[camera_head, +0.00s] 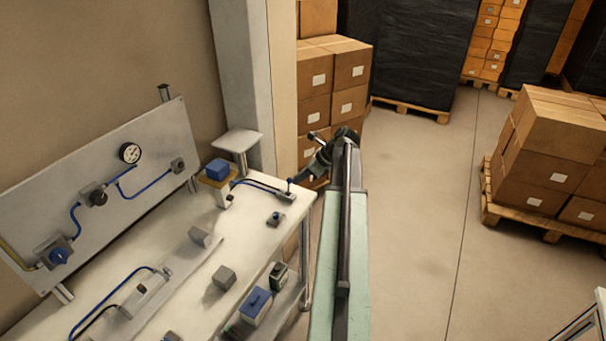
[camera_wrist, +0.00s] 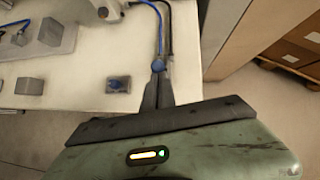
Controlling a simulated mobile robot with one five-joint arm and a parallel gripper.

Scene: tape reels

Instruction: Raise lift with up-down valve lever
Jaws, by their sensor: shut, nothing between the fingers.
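The valve with a small blue-topped lever (camera_wrist: 158,65) sits at the right edge of the white workbench. Its grey body (camera_head: 287,197) shows in the head view, with hoses running to it. My gripper (camera_wrist: 158,76) is shut and empty, with its fingertips right at the lever; I cannot tell whether they touch it. In the head view my gripper (camera_head: 296,179) reaches down to the valve from the right. Behind the valve stands what looks like the lift, a yellow-and-white stand (camera_head: 221,184) carrying a blue block (camera_head: 216,168).
A small grey raised platform (camera_head: 237,140) stands behind the lift. A panel with a gauge (camera_head: 130,153) and blue hoses is at the left. Another small blue-knobbed part (camera_head: 275,218) and grey blocks lie on the bench (camera_head: 262,205).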

